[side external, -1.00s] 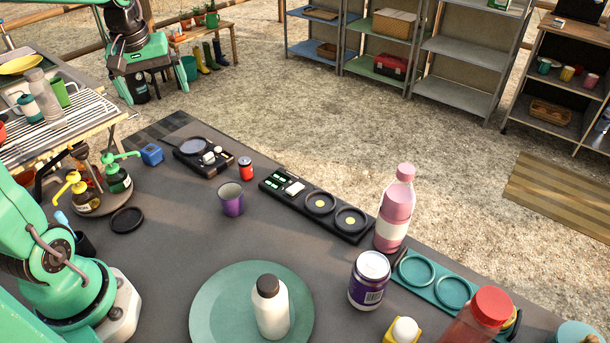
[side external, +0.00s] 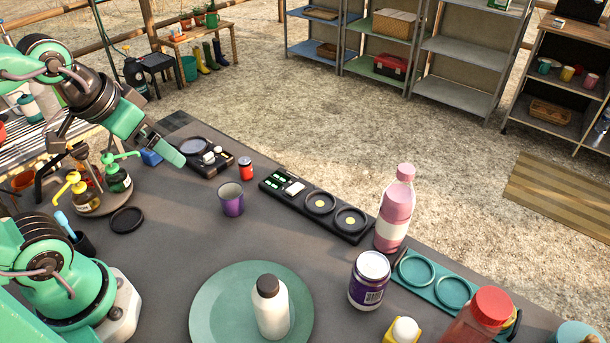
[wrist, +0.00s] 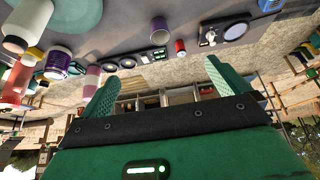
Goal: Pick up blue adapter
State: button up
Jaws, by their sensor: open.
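The blue adapter (side external: 150,157) is a small blue block on the grey table at the far left, partly hidden behind my gripper. It also shows cut off at the top edge of the wrist view (wrist: 268,5). My gripper (side external: 170,152) hangs above the table and overlaps the adapter in the side view. Its green fingers are spread and empty in the wrist view (wrist: 160,90). I cannot tell the exact gap between the fingers and the adapter.
A black tray with a round disc (side external: 222,170), a red can (side external: 245,168) and a purple cup (side external: 231,200) stand right of the adapter. Pump bottles (side external: 118,178) stand left of it. A black ring (side external: 126,220) lies in front, with bare table to its right.

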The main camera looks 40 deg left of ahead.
jog(key=shift+s, duration=0.1)
jog(key=c, duration=0.7)
jog(key=n+g, duration=0.2)
jog(key=g, duration=0.4)
send_over(149, 149)
jog(key=f, duration=1)
jog(key=d+f, duration=0.1)
jog(key=f, duration=0.5)
jog(key=shift+a+f, duration=0.4)
jog(key=shift+f, duration=1.3)
